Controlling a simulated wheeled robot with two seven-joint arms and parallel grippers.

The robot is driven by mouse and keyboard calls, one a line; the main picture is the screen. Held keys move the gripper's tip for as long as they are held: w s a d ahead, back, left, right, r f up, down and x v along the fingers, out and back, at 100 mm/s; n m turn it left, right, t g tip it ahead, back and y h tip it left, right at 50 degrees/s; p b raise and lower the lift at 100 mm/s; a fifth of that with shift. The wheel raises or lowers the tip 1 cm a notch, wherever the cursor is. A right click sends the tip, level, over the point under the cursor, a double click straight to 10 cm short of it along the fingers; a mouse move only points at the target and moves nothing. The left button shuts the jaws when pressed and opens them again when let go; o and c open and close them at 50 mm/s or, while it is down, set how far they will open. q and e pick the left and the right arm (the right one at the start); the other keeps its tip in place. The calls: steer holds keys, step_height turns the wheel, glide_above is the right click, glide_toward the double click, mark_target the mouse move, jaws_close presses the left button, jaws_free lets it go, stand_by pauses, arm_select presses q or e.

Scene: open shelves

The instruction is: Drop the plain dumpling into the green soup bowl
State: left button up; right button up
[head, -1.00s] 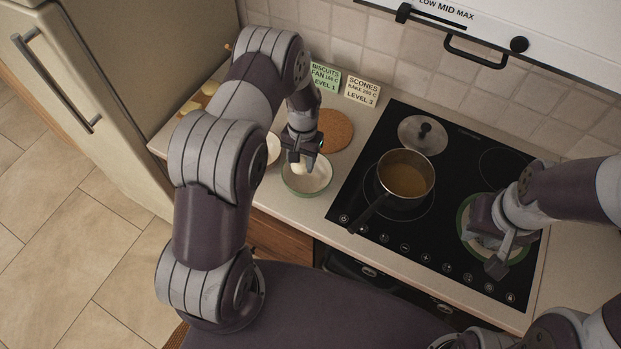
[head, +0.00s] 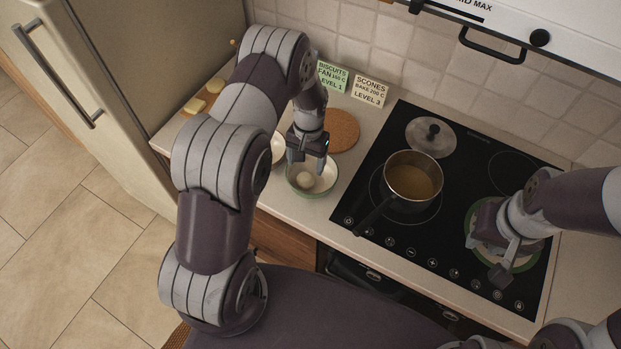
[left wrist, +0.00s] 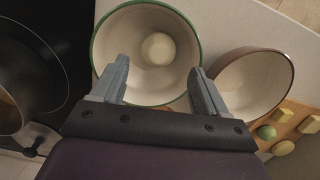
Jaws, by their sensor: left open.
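The green-rimmed soup bowl (head: 322,184) stands on the counter left of the hob. The plain pale dumpling (head: 304,179) lies inside it; in the left wrist view the dumpling (left wrist: 158,49) rests on the floor of the green bowl (left wrist: 115,42). My left gripper (head: 301,163) is above the bowl; in the left wrist view its two fingers (left wrist: 160,80) are spread, with nothing between them. My right gripper (head: 500,268) is over the right part of the hob, by a green-rimmed plate (head: 474,241); its fingers are not clear enough to tell their state.
A brown-rimmed bowl (left wrist: 280,92) stands beside the green bowl. A pot of brown soup (head: 413,176) sits on the hob, its handle toward the front left. A lid (head: 430,136) lies behind it. A round cork mat (head: 343,130) and a board with pale pieces (head: 195,106) are on the counter.

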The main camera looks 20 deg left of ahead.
arm_select(q)
step_height(320, 180, up, 11)
steer(key=w+b, duration=0.1)
steer(key=b, duration=0.2)
steer(key=shift+w+d+f, duration=0.1)
steer(key=s+d+f+t+b, duration=0.2)
steer(key=s+b, duration=0.5)
steer(key=s, duration=1)
steer(key=shift+d+t, duration=0.4)
steer(key=shift+d, duration=0.25)
steer(key=shift+s, duration=0.3)
